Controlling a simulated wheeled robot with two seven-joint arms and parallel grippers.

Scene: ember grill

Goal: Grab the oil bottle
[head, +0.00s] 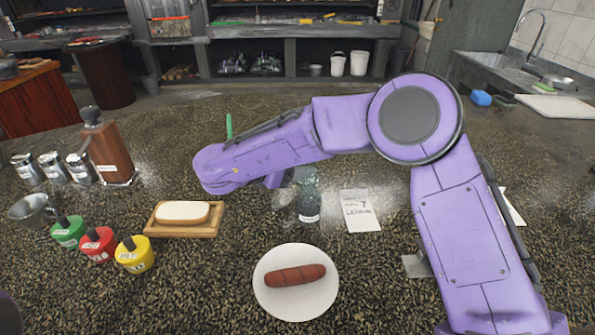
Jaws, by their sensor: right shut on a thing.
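A dark greenish glass bottle (308,196) with a small white label near its base, which I take for the oil bottle, stands upright on the speckled counter. My right arm reaches over it from the right. My right gripper (281,180) is shut at the bottle's upper part, mostly hidden under my purple wrist. The bottle's top is also hidden there. I cannot tell whether its base touches the counter. My left gripper is not in view.
A plate (265,299) with a sausage (295,275) is in front. A paper note (360,211) lies right of the glass bottle.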

